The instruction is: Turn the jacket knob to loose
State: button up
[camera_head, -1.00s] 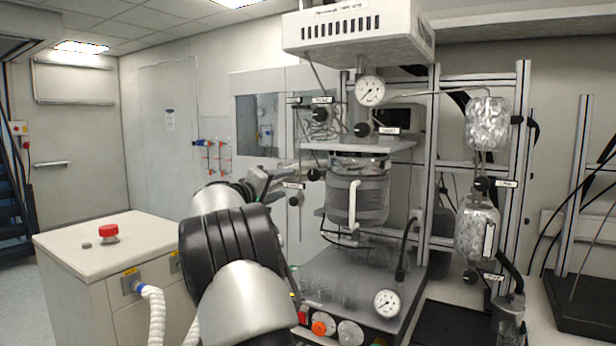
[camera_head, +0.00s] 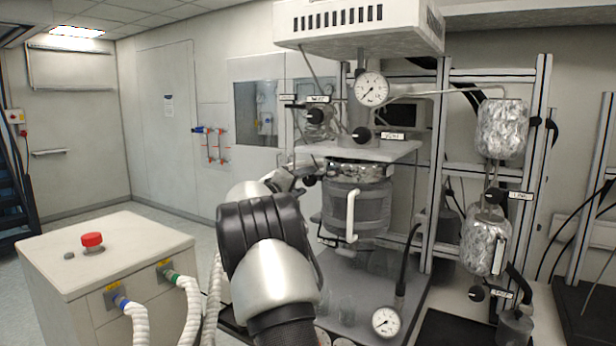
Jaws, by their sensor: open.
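The pressure reactor has a clear jacketed vessel (camera_head: 370,203) under a steel head plate (camera_head: 400,152). A small black knob (camera_head: 311,181) sits at the vessel's left, just below the plate. I cannot read a label there, so I cannot confirm that it is the jacket knob. My gripper (camera_head: 297,176) is open, right beside this knob at its left; whether the fingers touch or straddle it is too small to tell. My arm hides the area below and left of it.
Other black knobs sit above the plate (camera_head: 361,134) and on the right frame (camera_head: 476,293). Pressure gauges (camera_head: 371,88) (camera_head: 386,321) and foil-wrapped vessels (camera_head: 503,128) stand close by. A white cabinet (camera_head: 60,257) with a red button (camera_head: 92,240) and hoses stands left.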

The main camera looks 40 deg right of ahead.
jog(key=shift+w+d, duration=0.1)
jog(key=shift+d, duration=0.15)
jog(key=shift+c, duration=0.5)
jog(key=c, duration=1)
jog(key=shift+o, duration=0.2)
